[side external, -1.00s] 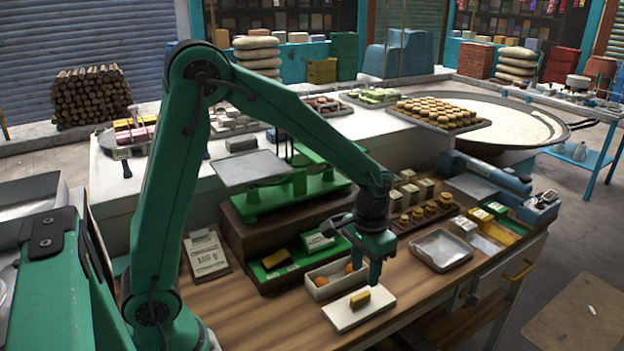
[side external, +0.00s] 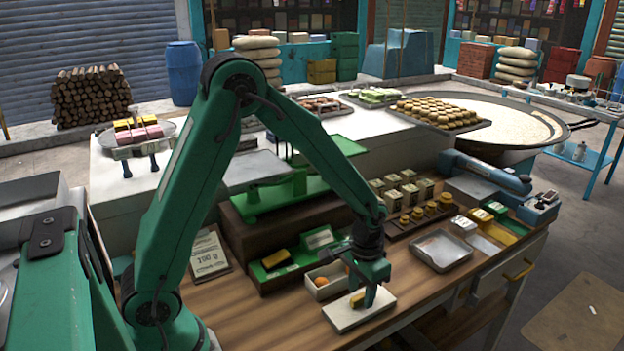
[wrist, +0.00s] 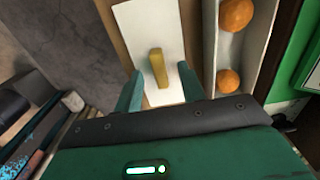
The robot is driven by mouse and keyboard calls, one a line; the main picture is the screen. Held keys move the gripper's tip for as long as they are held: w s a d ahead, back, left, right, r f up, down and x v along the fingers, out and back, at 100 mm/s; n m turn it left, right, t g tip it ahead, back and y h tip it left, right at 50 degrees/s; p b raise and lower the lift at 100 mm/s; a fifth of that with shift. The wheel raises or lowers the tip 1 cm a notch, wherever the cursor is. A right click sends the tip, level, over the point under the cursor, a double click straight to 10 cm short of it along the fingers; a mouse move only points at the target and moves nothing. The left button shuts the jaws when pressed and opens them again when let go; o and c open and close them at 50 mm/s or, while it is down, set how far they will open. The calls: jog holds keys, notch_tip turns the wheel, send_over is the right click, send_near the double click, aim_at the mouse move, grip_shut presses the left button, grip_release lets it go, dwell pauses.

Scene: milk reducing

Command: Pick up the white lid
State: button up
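The white lid (side external: 345,318) is a flat rectangular plate lying on the wooden table beside an open white box, with a yellow-brown bar handle (side external: 357,299) on its top. In the wrist view the lid (wrist: 137,28) is ahead of my gripper, and the handle (wrist: 158,68) lies between the lines of the two fingers. My gripper (side external: 370,298) is low over the lid, fingers pointing down. In the wrist view my gripper (wrist: 158,86) is open, with gaps between the handle and both fingers. In the side view a finger partly hides the handle.
The white box (side external: 322,292) holds orange balls (wrist: 229,80) and stands close behind the lid. A green tray (side external: 285,268) and a green balance scale (side external: 300,187) are further back. A metal tray (side external: 443,250) is to the right. Bare table lies left of the lid.

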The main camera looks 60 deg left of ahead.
jog(key=shift+f, duration=0.5)
jog(key=shift+c, duration=0.4)
grip_shut()
